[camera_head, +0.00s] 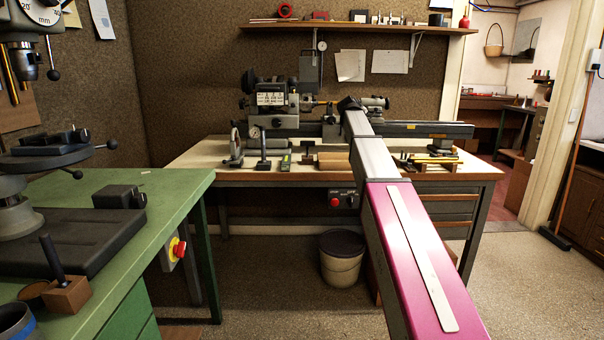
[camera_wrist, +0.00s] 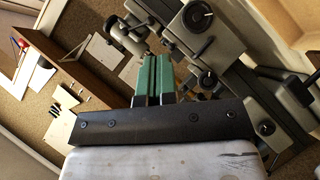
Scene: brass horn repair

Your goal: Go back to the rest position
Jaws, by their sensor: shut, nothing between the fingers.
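My gripper (camera_wrist: 153,62) shows in the wrist view as two green fingers pressed together, with nothing between them. In the head view my arm, with a magenta link, reaches forward over the wooden workbench (camera_head: 205,154) at the back. Its far end is in front of the grey lathe (camera_head: 290,122), and the fingers are hidden there. In the wrist view the lathe (camera_wrist: 222,45) fills the upper right, tilted, with black knobs close beside the fingers. I cannot tell whether the fingers touch it.
A green bench (camera_head: 165,190) with a drill press (camera_head: 25,165) stands at the left. A bucket (camera_head: 342,260) is under the workbench. A shelf (camera_head: 350,27) runs along the back wall. Small tools lie along the workbench's front edge. Open floor (camera_head: 540,290) lies at the right.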

